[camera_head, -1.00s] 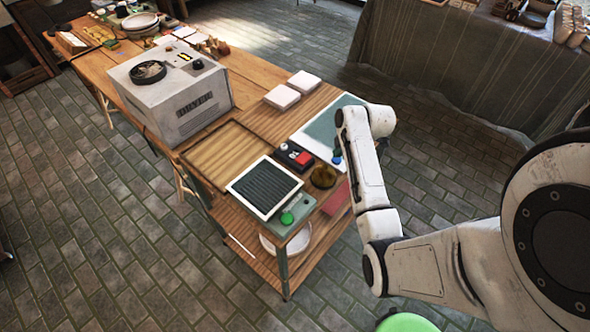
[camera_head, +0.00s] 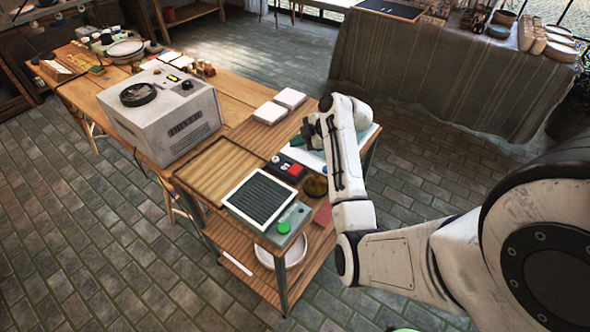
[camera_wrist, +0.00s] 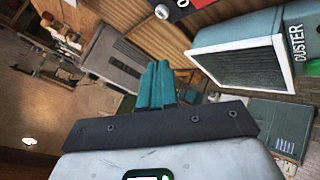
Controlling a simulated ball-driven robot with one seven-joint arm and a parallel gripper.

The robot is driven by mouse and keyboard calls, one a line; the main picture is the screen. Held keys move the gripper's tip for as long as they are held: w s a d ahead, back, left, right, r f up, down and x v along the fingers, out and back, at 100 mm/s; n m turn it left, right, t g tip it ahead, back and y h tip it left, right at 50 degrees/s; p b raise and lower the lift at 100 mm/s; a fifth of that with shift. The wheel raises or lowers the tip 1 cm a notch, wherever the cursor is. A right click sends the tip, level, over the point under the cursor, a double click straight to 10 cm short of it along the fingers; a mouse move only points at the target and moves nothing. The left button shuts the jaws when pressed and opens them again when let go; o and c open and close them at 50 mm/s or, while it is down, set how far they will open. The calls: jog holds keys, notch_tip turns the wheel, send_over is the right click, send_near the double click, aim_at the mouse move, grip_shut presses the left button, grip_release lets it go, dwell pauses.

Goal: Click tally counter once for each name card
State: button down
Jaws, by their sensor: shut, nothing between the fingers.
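The tally counter (camera_head: 286,168) appears to be the small black box with a red top part, on the near end of the wooden table. In the wrist view, part of a black and red device (camera_wrist: 183,6) with a white digit shows at the top edge, seemingly the same counter. My gripper (camera_head: 303,139) is over the table, up and right of the counter in the head view, partly hidden by my wrist. Its teal fingers (camera_wrist: 158,82) are shut together with nothing between them, apart from the counter. I cannot make out name cards for certain; two white squares (camera_head: 289,97) (camera_head: 270,112) lie farther back.
A white-framed dark panel with a green button (camera_head: 284,227) is nearest; the wrist view shows a box marked DUSTER (camera_wrist: 298,43). An empty wooden tray (camera_head: 222,168) and a grey machine (camera_head: 170,125) stand left. A pale board (camera_head: 316,160) lies under my arm.

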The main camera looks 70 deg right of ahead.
aim_at(298, 170)
jog(key=shift+f+b, duration=3.1)
jog(key=shift+f, duration=1.25)
jog(key=shift+f, duration=0.1)
jog(key=shift+f+b, duration=0.3)
jog(key=shift+b, duration=0.1)
jog(key=shift+f+b, duration=0.4)
jog(key=shift+f, duration=0.05)
jog(key=shift+r, duration=0.1)
jog(key=shift+r+p, duration=0.65)
jog(key=shift+r, duration=0.15)
jog(key=shift+r, duration=0.1)
jog(key=shift+r+p, duration=1.85)
jog(key=shift+r, duration=0.6)
